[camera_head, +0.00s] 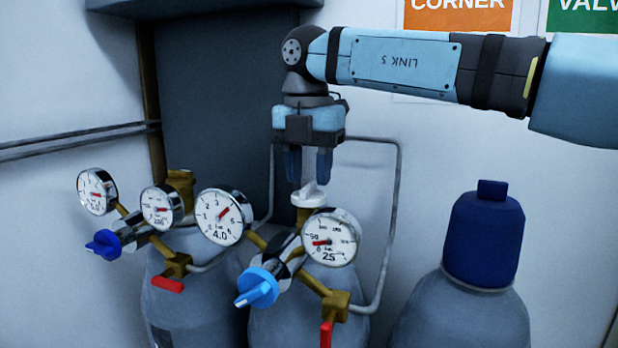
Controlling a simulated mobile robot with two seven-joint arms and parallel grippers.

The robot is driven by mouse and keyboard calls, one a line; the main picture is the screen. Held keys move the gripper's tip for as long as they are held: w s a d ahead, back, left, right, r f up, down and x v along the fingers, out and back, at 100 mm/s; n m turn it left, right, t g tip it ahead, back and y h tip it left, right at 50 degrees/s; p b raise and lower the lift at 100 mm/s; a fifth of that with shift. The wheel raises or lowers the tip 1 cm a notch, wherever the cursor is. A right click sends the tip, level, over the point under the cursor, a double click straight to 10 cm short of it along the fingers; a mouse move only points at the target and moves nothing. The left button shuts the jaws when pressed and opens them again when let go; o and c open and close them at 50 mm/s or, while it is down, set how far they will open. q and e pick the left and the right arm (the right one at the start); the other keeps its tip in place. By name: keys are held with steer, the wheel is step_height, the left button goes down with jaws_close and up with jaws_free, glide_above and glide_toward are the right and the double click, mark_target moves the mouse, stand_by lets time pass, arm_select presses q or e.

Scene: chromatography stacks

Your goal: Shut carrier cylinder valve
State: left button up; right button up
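The middle grey gas cylinder (270,330) has a brass valve with a pale white-grey handwheel (309,197) on top. My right gripper (309,178) points straight down over this handwheel. Its two dark fingers are apart, and their tips are at the handwheel's top edge, one to each side. I cannot tell whether they touch it. A regulator with two round gauges, a light blue knob (257,287) and a red lever (326,334) is fitted in front of this valve. My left gripper is not in view.
A second cylinder (190,310) stands at left, with two gauges, a dark blue knob (103,244) and a red lever (167,284). A cylinder with a dark blue cap (486,240) stands at right. A grey pipe (398,200) bends behind my gripper.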

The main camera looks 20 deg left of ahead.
mark_target(309, 185)
step_height(309, 185, up, 12)
steer(key=shift+r, duration=0.25)
steer(key=shift+f, duration=0.1)
stand_by(0.4)
